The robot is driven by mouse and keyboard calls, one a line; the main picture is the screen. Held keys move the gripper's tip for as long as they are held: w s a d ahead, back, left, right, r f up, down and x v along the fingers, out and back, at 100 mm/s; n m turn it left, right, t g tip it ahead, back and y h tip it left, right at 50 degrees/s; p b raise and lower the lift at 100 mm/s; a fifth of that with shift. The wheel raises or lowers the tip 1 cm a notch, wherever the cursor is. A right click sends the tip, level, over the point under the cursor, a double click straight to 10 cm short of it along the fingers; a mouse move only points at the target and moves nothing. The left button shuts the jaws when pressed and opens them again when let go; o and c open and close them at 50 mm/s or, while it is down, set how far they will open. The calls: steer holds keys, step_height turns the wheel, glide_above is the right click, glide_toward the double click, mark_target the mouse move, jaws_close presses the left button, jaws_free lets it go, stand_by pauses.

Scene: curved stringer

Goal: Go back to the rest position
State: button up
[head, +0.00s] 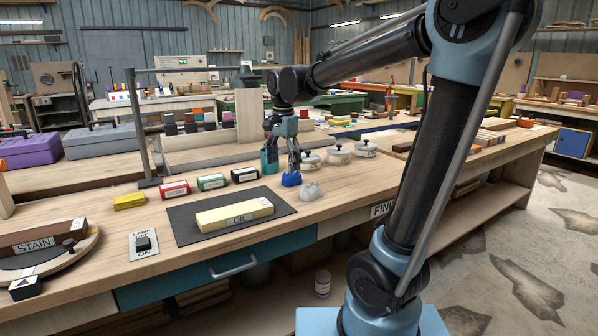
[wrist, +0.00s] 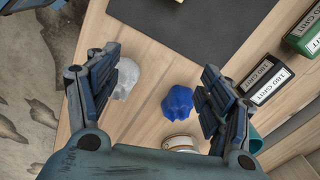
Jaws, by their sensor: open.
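My gripper (head: 285,148) hangs from my arm over the workbench (head: 340,187), pointing down. In the wrist view my gripper (wrist: 160,85) shows its two fingers wide apart with nothing between them. A crumpled blue cloth (head: 291,180) lies on the bench below the gripper; it also shows between the fingers in the wrist view (wrist: 179,102). A crumpled pale grey cloth (head: 312,191) lies beside it, partly behind the left finger in the wrist view (wrist: 126,80). Both appear apart from the fingers.
A dark mat (head: 187,228) bears a pale block marked OIL (head: 234,214). Grit blocks (head: 212,182) stand behind it. Lidded tins (head: 339,154) and a teal cup (head: 268,163) are close to the gripper. A lamp post (head: 141,130) rises at left. Space above the bench front is clear.

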steer(key=s+d+f+n, duration=0.2)
steer(key=s+d+f, duration=0.15)
steer(key=d, duration=0.35)
steer(key=s+d+f+n, duration=0.2)
steer(key=s+d, duration=0.3)
steer(key=d, duration=0.3)
steer(key=s+d+f+n+t, duration=0.1)
steer(key=s+d+f+n, duration=0.3)
steer(key=s+d+f, duration=0.5)
step_height(320, 180, down, 4)
steer(key=s, duration=0.2)
steer(key=shift+s+r+n+t, duration=0.15)
steer(key=shift+s+n+t, duration=0.15)
